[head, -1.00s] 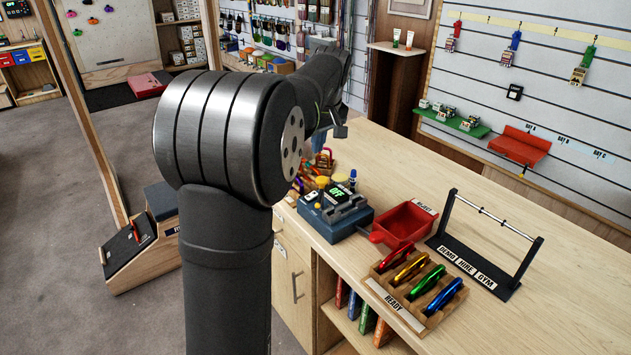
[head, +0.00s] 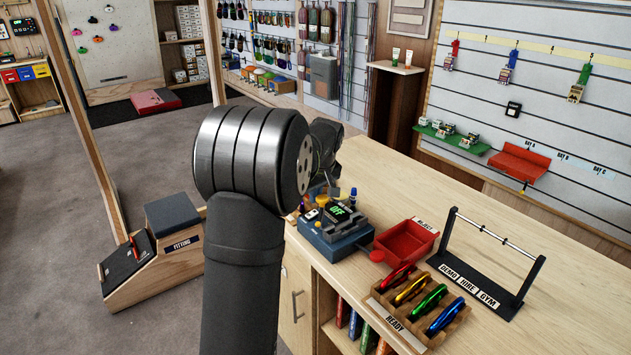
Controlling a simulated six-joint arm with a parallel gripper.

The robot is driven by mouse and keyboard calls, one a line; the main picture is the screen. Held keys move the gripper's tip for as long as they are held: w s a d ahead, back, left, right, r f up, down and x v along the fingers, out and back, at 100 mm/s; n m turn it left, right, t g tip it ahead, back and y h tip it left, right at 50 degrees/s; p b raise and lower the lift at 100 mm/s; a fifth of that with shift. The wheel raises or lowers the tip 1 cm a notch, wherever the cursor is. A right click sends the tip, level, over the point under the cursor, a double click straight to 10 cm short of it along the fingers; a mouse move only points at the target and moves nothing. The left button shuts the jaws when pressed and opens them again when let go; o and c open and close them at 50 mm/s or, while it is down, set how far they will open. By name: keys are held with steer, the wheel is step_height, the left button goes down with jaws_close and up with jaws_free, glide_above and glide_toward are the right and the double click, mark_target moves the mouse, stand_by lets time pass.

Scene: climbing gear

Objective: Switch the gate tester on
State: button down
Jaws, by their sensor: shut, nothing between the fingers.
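The gate tester (head: 340,240) is a blue box with a dark grey top on the wooden counter. Its small dark display (head: 337,211) reads OFF in green letters. A small white and red part (head: 312,214) shows at the left of its top. My gripper (head: 331,178) is at the far end of my arm, above the back of the tester. It is small, dark and partly hidden by my own arm links. It is shut with nothing held. I cannot tell whether its tips touch the tester.
A red reject tray (head: 405,243) stands right of the tester. A wooden READY rack (head: 383,312) holds several coloured carabiners in front. A black stand with a bar (head: 495,240) is farther right. A blue-capped bottle (head: 353,196) is close behind the tester. The counter's back right is clear.

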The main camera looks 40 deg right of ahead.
mark_target(316, 210)
steer(key=shift+d+f, duration=0.2)
steer(key=shift+f, duration=0.7)
steer(key=shift+d+f+y, duration=0.25)
steer(key=shift+f+y, duration=0.15)
steer(key=shift+d+f+y, duration=0.2)
steer(key=shift+y, duration=0.2)
steer(key=shift+d+f+y, duration=0.2)
steer(key=shift+d+y, duration=0.2)
steer(key=shift+y, duration=0.6)
steer(key=shift+a, duration=0.1)
steer(key=shift+a+r, duration=0.1)
steer(key=shift+a+r, duration=0.15)
steer(key=shift+a, duration=0.5)
